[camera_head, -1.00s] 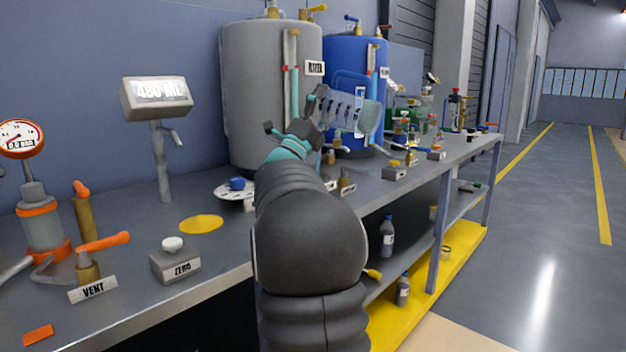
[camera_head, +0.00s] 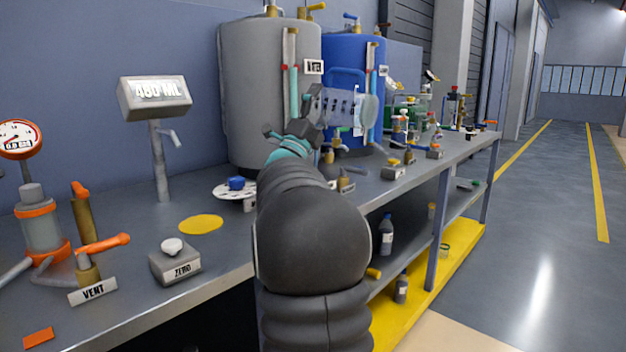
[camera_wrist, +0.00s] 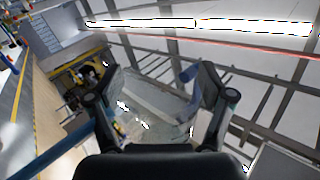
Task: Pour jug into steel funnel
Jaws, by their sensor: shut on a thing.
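My gripper (camera_head: 311,118) is shut on a clear, translucent jug (camera_head: 343,105) with dark graduation marks. The jug is held above the bench, in front of the grey and blue tanks, and lies on its side with a pale round end toward the right. I cannot tell whether it holds liquid. In the wrist view the jug (camera_wrist: 155,105) shows see-through between the two fingers (camera_wrist: 158,95). I cannot make out a steel funnel in either view; my arm hides part of the bench.
A grey tank (camera_head: 262,95) and a blue tank (camera_head: 340,60) stand behind the jug. A meter (camera_head: 155,97) appears to read 480 ML. A VENT valve (camera_head: 90,262), ZERO button (camera_head: 174,260) and yellow disc (camera_head: 201,224) sit at left. Small fittings and bottles crowd the far bench. The aisle at right is clear.

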